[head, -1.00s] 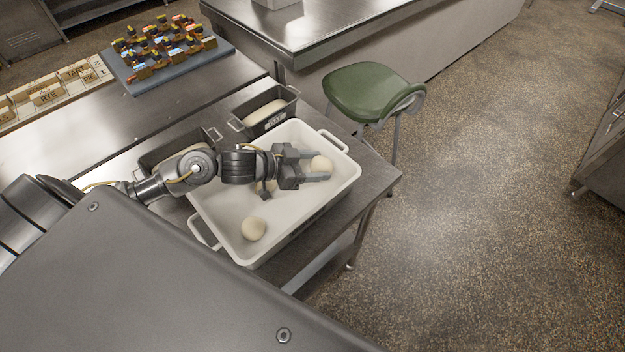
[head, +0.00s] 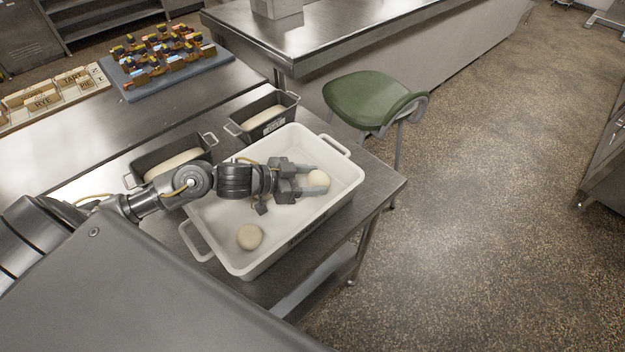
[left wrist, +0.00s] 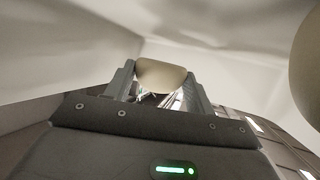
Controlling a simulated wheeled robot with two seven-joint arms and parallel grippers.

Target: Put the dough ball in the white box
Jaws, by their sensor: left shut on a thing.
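The white box (head: 218,252), a deep tub with two end handles, stands at the table's corner. My left gripper (head: 315,180) reaches across it from the left and is shut on a pale dough ball (head: 319,179) near the box's right end. The held ball also shows between the fingers in the left wrist view (left wrist: 162,76), with the box's pale walls around it. Another dough ball (head: 250,237) lies on the box floor at the near left. Part of one shows at the right edge of the wrist view (left wrist: 306,70). My right gripper is not in view.
Two dark loaf tins with dough, one at the left (head: 140,163) and one behind (head: 291,101), stand close to the box. A green chair (head: 368,98) is just beyond the table. A blue board (head: 180,75) with small blocks lies at the far left. Floor at right is clear.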

